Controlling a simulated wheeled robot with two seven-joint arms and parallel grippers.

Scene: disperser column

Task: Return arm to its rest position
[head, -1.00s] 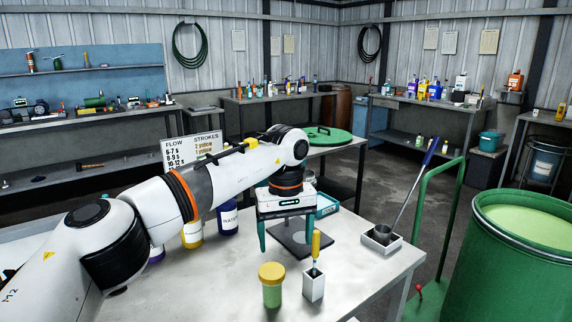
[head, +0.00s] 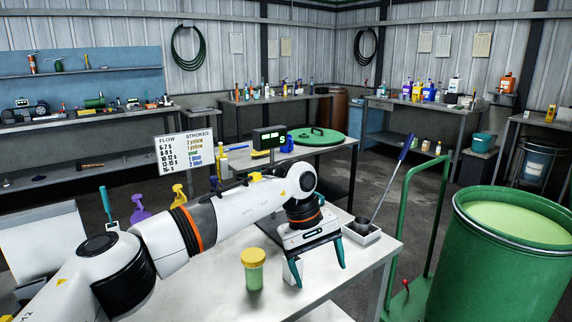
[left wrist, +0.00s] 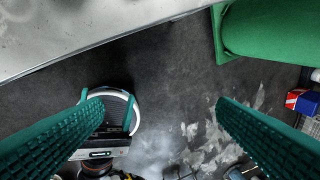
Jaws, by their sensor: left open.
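My left gripper (head: 320,277) shows in the head view over the front right part of the steel table (head: 215,290). It points down, with its two teal fingers apart and nothing between them. In the left wrist view the same open gripper (left wrist: 160,110) frames bare grey floor beyond the table edge (left wrist: 100,40). A yellow-lidded green jar (head: 253,270) stands on the table just left of the gripper. A white body with teal parts shows low in the wrist view; it may be my right gripper, but its jaw state is unclear.
A green cart rail (head: 400,240) and a large green drum (head: 505,270) are to the right. A stroke chart (head: 185,160) and display (head: 269,139) stand behind the arm.

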